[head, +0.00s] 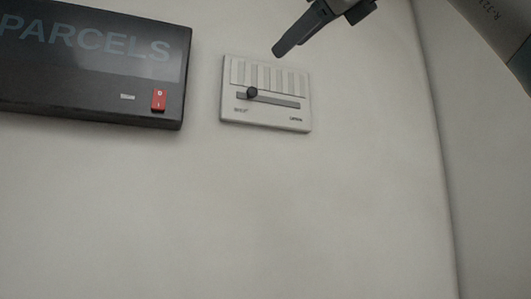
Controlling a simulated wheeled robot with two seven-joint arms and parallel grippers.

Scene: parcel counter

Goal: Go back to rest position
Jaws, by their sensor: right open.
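My right gripper (284,42) reaches in from the top of the head view, its dark finger pointing down and left. It is open and empty, and most of it is cut off by the top edge. Its fingertip is just above and in front of the upper right part of a white slider panel (291,117), apparently apart from it. The panel has a dark round knob (252,92) toward the left of its slot. My left gripper is not in view.
A dark sign box (60,95) reading PARCELS is on the wall at the upper left, with a red rocker switch (159,99) at its lower right. The pale wall (230,220) below is bare. A grey surface with lettering shows at the right edge.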

